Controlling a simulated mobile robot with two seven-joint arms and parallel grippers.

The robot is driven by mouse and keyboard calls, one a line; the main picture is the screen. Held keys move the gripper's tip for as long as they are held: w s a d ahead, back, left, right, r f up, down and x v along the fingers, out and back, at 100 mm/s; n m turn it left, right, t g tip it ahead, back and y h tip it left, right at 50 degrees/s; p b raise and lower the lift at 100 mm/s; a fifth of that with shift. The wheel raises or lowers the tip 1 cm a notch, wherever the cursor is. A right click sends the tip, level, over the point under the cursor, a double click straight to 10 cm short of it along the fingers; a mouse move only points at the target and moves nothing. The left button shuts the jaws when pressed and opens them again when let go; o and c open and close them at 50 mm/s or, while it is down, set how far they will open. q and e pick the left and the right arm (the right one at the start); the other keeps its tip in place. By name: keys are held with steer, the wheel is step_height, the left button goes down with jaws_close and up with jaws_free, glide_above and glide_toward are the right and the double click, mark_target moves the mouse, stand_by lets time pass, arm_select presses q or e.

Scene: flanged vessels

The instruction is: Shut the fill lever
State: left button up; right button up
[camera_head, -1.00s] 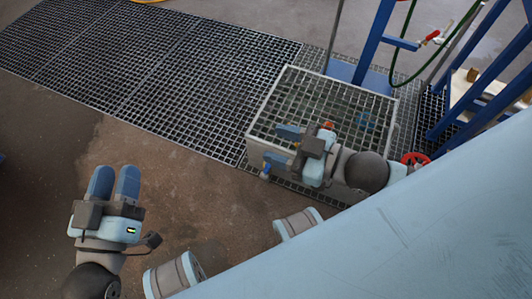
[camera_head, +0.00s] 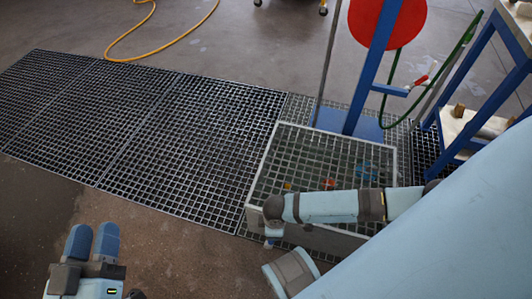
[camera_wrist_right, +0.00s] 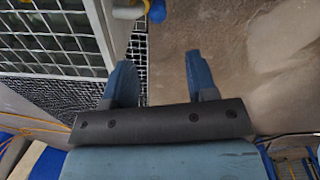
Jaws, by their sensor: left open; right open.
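A red-handled lever (camera_head: 417,81) sits by the green hose on the blue frame at the upper right of the head view; it looks like the fill lever, but I cannot be sure. In the right wrist view a yellow-and-blue fitting (camera_wrist_right: 135,11) shows on the basin's side at the top edge. My right gripper (camera_wrist_right: 160,75) is open and empty, its fingers below this fitting in the picture and apart from it. In the head view its fingers are hidden. My left gripper (camera_head: 94,235) is open and empty over the floor at lower left.
A grating-covered basin (camera_head: 258,170) stands under my right arm. Flat floor grating (camera_head: 150,115) runs to the left. A blue post (camera_head: 368,75) with a red disc (camera_head: 390,18) and a blue rack (camera_head: 485,50) stand behind. A yellow hose (camera_head: 165,38) lies on open floor.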

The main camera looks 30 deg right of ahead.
steer(key=shift+w+d+f, duration=0.15)
steer(key=shift+d+f, duration=0.05)
steer(key=shift+f, duration=0.3)
step_height(320, 180, down, 8)
steer(key=b, duration=0.4)
steer(key=shift+d+b, duration=0.1)
steer(key=shift+b, duration=0.25)
step_height(320, 180, down, 4)
steer(key=shift+w+b, duration=0.1)
steer(key=shift+b, duration=0.9)
arm_select(q)
step_height(320, 180, down, 7)
steer(key=w+m+g, duration=0.1)
steer(key=m, duration=0.1)
steer(key=shift+g, duration=0.4)
arm_select(e)
steer(key=shift+d+f, duration=0.1)
steer(key=shift+f, duration=0.45)
arm_select(q)
steer(key=shift+r, duration=0.15)
arm_select(e)
steer(key=shift+c, duration=0.4)
jaws_close()
